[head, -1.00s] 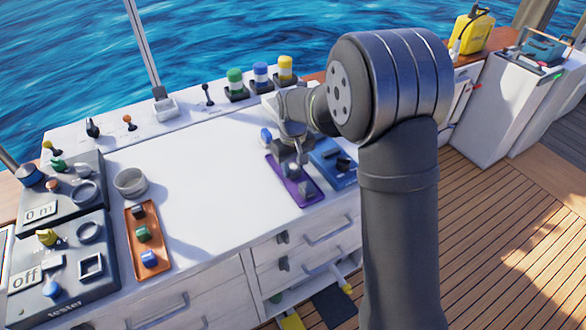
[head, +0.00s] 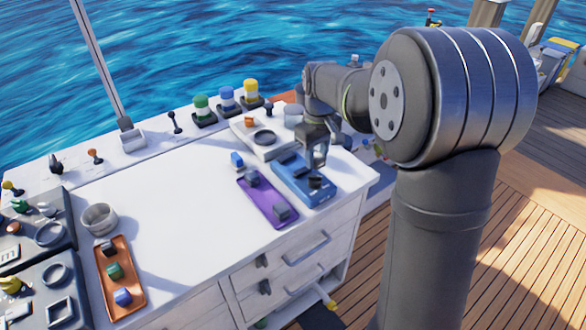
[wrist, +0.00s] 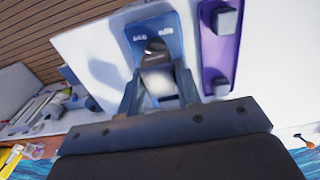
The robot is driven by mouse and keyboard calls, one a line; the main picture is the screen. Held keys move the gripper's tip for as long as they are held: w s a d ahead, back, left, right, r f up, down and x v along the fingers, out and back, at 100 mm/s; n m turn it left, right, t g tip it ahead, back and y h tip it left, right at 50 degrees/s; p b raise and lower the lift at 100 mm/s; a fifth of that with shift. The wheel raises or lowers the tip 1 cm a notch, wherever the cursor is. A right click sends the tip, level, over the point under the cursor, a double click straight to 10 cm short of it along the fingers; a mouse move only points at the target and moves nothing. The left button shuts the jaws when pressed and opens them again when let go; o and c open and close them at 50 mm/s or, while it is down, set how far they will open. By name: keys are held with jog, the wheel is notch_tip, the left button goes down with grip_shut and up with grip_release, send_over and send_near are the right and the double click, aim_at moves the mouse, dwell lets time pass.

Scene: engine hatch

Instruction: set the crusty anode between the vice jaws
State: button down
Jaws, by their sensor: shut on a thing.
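The vice (head: 322,197) is a blue plate with dark jaw parts on the right of the white worktop. It also shows in the wrist view (wrist: 172,25), beyond my fingers. My gripper (head: 317,160) points down over the vice. In the wrist view my gripper (wrist: 158,92) is shut on a pale, whitish-grey thing (wrist: 157,82), which I take to be the anode. The held thing is blurred, and its crust cannot be made out. A dark jaw part (wrist: 155,48) lies just beyond it. I cannot tell whether the anode touches the jaws.
A purple tray (head: 262,200) with grey blocks lies left of the vice, with a small blue piece (head: 237,160) by it. A white unit with a dark ring (head: 264,138) stands behind. An orange tray (head: 118,284) is at left. The worktop's middle is clear.

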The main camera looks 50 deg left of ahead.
jog(key=w+r, duration=0.2)
jog(key=w, duration=0.5)
send_over(295, 166)
notch_tip(295, 166, down, 7)
jog(key=shift+s+r, duration=0.1)
jog(key=shift+r, duration=0.1)
jog(key=shift+f, duration=2.05)
jog(key=shift+f, duration=0.15)
jog(key=c, duration=1)
grip_release()
jog(key=shift+c, duration=0.2)
